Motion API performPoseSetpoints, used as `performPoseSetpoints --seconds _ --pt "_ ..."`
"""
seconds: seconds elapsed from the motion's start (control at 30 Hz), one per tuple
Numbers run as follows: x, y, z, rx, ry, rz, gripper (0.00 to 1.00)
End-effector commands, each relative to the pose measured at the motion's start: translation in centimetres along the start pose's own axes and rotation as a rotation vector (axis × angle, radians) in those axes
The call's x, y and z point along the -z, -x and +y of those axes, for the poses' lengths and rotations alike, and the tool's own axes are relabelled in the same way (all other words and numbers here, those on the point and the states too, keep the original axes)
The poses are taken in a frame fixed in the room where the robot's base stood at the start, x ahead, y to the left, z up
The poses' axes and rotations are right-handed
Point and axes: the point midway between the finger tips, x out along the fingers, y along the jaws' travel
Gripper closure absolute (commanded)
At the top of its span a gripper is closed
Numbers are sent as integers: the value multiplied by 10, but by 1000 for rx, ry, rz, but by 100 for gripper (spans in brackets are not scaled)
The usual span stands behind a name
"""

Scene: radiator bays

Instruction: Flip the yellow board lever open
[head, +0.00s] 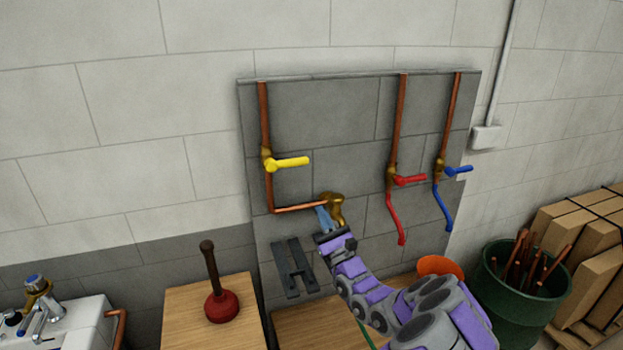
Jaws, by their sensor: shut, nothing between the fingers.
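The yellow board lever (290,163) sticks out to the right, roughly level, from a brass valve on the left copper pipe (265,120) of the grey board. The pipe runs down, then right to a brass fitting (336,207). My gripper (332,236) is below and right of the yellow lever, just under the brass fitting and apart from the lever. It is shut and holds nothing. A light-blue piece (324,218) shows by the fitting; I cannot tell what it is or whether the gripper touches it.
Red (409,180) and blue (458,170) levers sit on pipes to the right. A dark bracket (295,268) is low on the board. A plunger (219,300) stands on a wooden top, with a sink at left. An orange bucket (440,266), green bin (515,285) and boxes are at right.

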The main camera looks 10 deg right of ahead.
Motion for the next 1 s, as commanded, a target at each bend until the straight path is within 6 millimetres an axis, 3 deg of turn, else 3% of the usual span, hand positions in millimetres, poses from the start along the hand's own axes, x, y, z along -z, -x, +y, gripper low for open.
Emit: performPoseSetpoints --seconds 0.17,0.57,1.0 --pt "17 12 -15 48 12 33 100" --pt "18 9 -15 48 12 34 100" --pt "20 -44 -17 46 16 31 100"
